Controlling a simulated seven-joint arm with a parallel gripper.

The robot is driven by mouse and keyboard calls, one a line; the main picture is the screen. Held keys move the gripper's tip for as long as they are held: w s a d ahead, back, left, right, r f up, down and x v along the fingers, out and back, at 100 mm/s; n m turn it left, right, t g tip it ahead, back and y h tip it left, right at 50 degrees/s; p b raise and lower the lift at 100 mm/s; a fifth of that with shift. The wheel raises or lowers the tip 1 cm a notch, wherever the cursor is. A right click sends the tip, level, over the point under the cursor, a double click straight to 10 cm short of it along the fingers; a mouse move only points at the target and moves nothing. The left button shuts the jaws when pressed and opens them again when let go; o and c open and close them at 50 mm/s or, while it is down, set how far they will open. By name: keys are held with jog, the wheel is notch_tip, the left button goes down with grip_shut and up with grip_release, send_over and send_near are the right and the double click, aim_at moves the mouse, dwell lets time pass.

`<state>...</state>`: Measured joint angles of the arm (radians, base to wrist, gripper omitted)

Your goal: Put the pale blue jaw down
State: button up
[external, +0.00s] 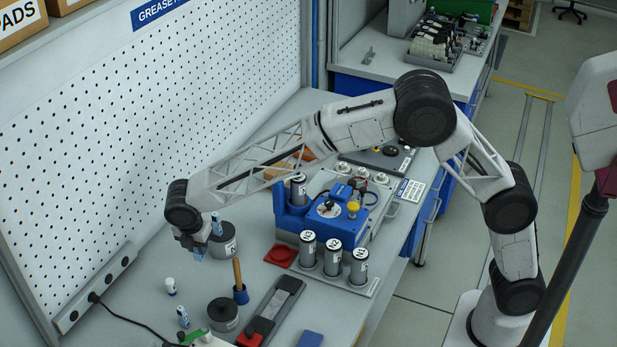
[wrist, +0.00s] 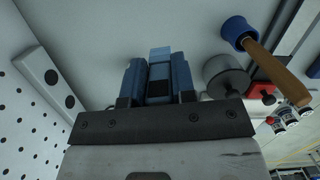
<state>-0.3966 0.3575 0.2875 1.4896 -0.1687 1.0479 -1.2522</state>
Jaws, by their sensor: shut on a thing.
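My gripper (external: 196,250) is at the left of the bench, pointing down, close to the pegboard side. In the wrist view its two blue fingers (wrist: 159,82) are shut on a small pale blue block, the pale blue jaw (wrist: 160,54). In the external view the jaw is too small to tell apart from the fingertips. I cannot tell whether it touches the bench.
A grey canister (external: 223,246) stands just right of my gripper. A power strip (external: 95,290) runs along the pegboard. Bare bench lies below the gripper.

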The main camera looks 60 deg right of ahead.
jog(key=shift+d, duration=0.1)
jog(key=s+d+r+m, duration=0.1)
jog(key=s+d+r, duration=0.1)
jog(key=s+d, duration=0.4)
jog(key=s+d+r, duration=0.1)
jog(key=s+d, duration=0.6)
jog(key=d, duration=0.5)
jog(key=shift+s+d+r+m, duration=0.3)
jog(key=shift+r+m, duration=0.05)
jog(key=shift+m, duration=0.05)
send_near(225, 224)
jog(key=shift+d+f, duration=0.3)
jog(key=shift+f, duration=0.15)
dwell(0.3)
jog(key=shift+f, duration=1.7)
